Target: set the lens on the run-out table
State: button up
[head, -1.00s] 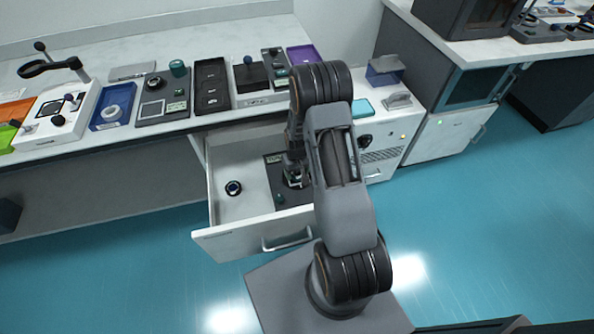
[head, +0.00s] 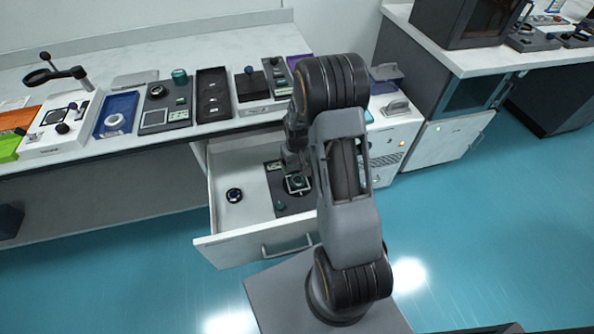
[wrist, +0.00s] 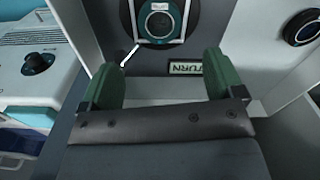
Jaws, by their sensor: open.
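A round dark piece with a teal centre, which may be the lens, sits in a pale square frame (head: 296,184) on the dark mat (head: 291,204) in the open drawer. The frame (wrist: 158,20) shows at the top of the wrist view, beyond my fingertips. My gripper (wrist: 162,78) is open, with nothing between its green fingers. A label reading "TURN", partly covered by a finger, shows between them. In the head view my arm partly hides my gripper over the drawer. I cannot tell which bench device is the run-out table.
A dark ring with a blue centre (head: 234,195) lies on the drawer floor (head: 228,171), also in the wrist view (wrist: 302,27). The bench holds a blue tray (head: 116,115), a black tray (head: 213,95) and a dark plate with a teal cylinder (head: 180,76). A white instrument (head: 392,130) stands right.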

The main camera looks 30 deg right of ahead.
jog(key=s+a+r+t, duration=0.1)
jog(key=s+a+r, duration=0.2)
jog(key=r, duration=0.5)
jog(key=s+a+r+t, duration=0.1)
jog(key=s+a+r, duration=0.2)
jog(key=r, duration=0.6)
jog(key=s+a+r+t, duration=0.1)
jog(key=s+a+r, duration=0.2)
jog(key=s+r, duration=0.3)
jog(key=s, duration=0.4)
jog(key=shift+a, duration=0.15)
